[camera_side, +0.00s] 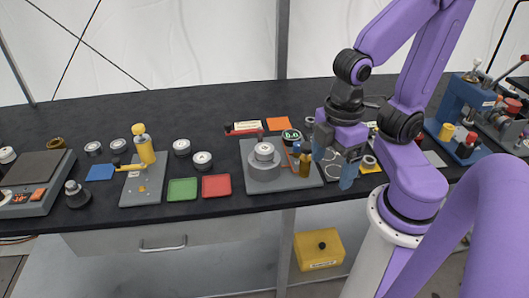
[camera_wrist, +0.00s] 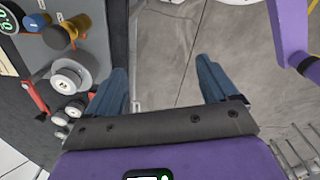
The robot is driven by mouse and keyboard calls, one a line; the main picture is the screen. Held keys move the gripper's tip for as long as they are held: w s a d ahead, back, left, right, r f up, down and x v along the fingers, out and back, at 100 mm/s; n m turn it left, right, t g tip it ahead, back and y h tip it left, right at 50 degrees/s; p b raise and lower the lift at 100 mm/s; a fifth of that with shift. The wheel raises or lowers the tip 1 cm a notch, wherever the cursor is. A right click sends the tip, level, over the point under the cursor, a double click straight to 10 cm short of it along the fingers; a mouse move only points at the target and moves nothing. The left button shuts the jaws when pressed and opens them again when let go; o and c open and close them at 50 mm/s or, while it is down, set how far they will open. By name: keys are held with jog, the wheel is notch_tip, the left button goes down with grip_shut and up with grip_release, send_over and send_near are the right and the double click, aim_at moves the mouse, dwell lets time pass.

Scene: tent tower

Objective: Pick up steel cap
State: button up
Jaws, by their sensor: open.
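Several small steel-coloured round pieces are in view, and I cannot tell for certain which is the steel cap. One silver round piece (camera_side: 264,151) sits on top of a grey cylinder (camera_side: 264,168) on a grey plate; it also shows at the left of the wrist view (camera_wrist: 66,80). Two similar pieces stand on the black table left of the plate, one (camera_side: 182,146) behind the other (camera_side: 203,160). My gripper (camera_side: 334,160) is open and empty, right of the grey plate near the table's front edge. In the wrist view its blue fingers are wide apart over the floor.
Green (camera_side: 183,189) and red (camera_side: 216,185) trays lie along the front edge. A grey stand with a yellow-handled tool (camera_side: 145,152) is to their left. Blue and red presses (camera_side: 466,115) stand at the right. A yellow bin (camera_side: 318,248) is below the table.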

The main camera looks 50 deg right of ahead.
jog(key=w+a+f+n+t+h, duration=0.1)
jog(key=w+a+f+n+h, duration=0.1)
jog(key=w+h, duration=0.2)
jog(key=w+a+f+n+h, duration=0.2)
jog(key=w+n+h, duration=0.1)
jog(key=w+h, duration=0.2)
jog(key=n+t+h, duration=0.5)
jog(key=h, duration=0.1)
send_near(264, 150)
jog(key=x, duration=1.1)
jog(key=shift+f, duration=0.1)
jog(key=c, duration=1.4)
